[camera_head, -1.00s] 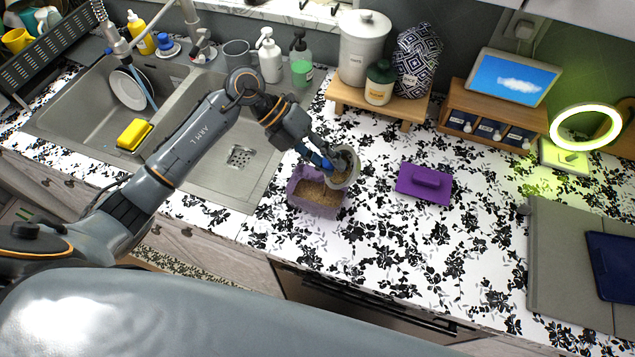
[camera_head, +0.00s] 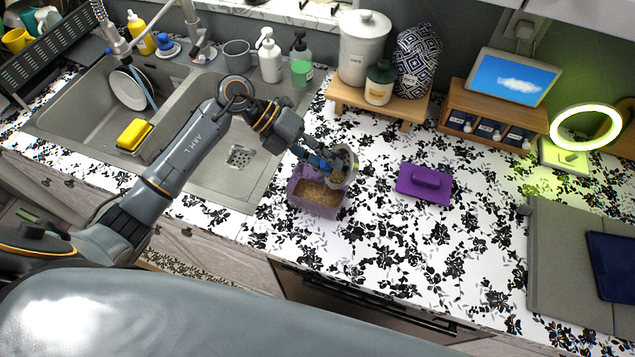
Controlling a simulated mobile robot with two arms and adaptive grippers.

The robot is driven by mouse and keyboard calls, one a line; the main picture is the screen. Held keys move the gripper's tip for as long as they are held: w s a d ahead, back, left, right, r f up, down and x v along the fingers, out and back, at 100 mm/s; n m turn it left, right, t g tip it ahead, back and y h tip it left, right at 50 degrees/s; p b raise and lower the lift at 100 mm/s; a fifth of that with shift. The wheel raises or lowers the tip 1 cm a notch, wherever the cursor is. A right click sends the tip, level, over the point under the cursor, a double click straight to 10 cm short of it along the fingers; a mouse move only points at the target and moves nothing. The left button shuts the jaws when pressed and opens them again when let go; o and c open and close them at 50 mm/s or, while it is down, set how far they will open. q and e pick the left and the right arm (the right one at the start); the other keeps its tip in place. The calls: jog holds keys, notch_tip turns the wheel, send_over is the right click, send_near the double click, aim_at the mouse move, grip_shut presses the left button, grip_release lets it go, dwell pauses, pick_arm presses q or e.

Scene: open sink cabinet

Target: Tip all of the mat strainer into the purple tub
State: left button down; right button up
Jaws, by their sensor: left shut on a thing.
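The purple tub (camera_head: 318,209) stands on the patterned counter just right of the sink, with brown grainy stuff (camera_head: 318,191) in it. My left gripper (camera_head: 323,164) is above the tub's back side, shut on the strainer (camera_head: 351,165), a round pale bowl. The strainer is tilted over the tub's back right part, its open side toward the left and front. A little brown stuff shows inside the strainer; how much is hard to tell. My right gripper is not in view.
A purple lid (camera_head: 424,184) with a handle lies on the counter to the right of the tub. The double sink (camera_head: 215,150) is to the left. A wooden riser (camera_head: 378,108) with canisters stands behind. The counter in front of the lid is clear.

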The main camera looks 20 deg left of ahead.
pick_arm(q)
jog(key=shift+s+a+f+m+t+h, duration=0.1)
jog(key=shift+s+a+m+t+h, duration=0.15)
jog(key=shift+h, duration=0.4)
jog(key=shift+s+a+f+m+t+h, duration=0.15)
jog(key=shift+a+h, duration=0.2)
jog(key=shift+h, duration=0.3)
dwell(1.0)
jog(key=shift+s+a+f+h, duration=0.1)
jog(key=shift+s+a+h, duration=0.2)
jog(key=shift+a+h, duration=0.5)
dwell(0.6)
jog(key=shift+s+a+f+m+t+h, duration=0.1)
jog(key=shift+a+f+m+t+h, duration=0.1)
jog(key=shift+m+t+h, duration=0.3)
dwell(0.5)
